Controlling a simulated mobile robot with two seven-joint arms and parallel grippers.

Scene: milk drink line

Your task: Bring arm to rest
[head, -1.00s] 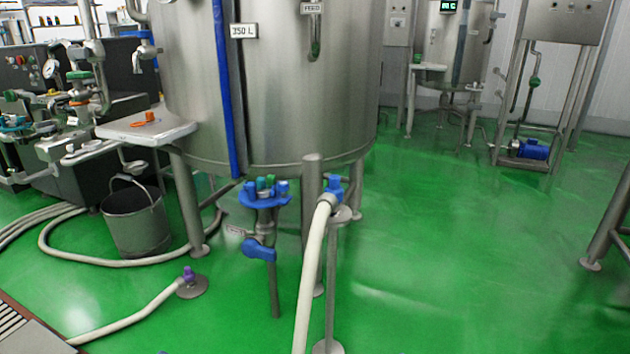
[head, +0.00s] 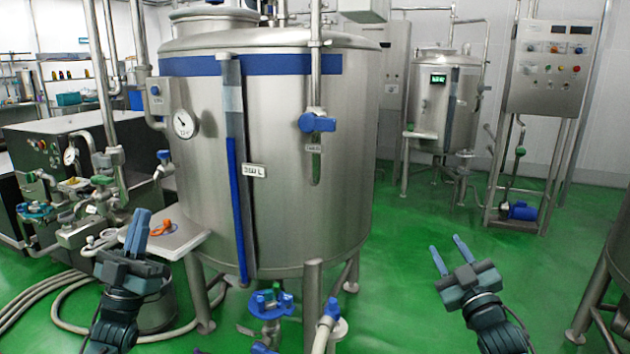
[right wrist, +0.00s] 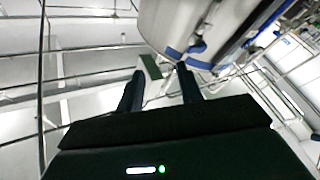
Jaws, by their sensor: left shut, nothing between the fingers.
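My left gripper (head: 138,234) is at the lower left of the head view, fingers together and empty, pointing up in front of the small side shelf and the bucket. My right gripper (head: 449,256) is at the lower right of the head view, over the green floor to the right of the big tank. Its two blue-grey fingers are spread apart with nothing between them. In the right wrist view the fingers (right wrist: 158,90) also stand apart, pointing up, with a tank and pipes beyond. Neither gripper holds anything.
A large steel tank (head: 285,190) fills the middle, with a blue-handled valve (head: 268,305) and hose below. A side shelf (head: 180,240) holds an orange item. A grey bucket (head: 160,312) stands partly behind my left arm. Open green floor (head: 400,270) lies right of the tank.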

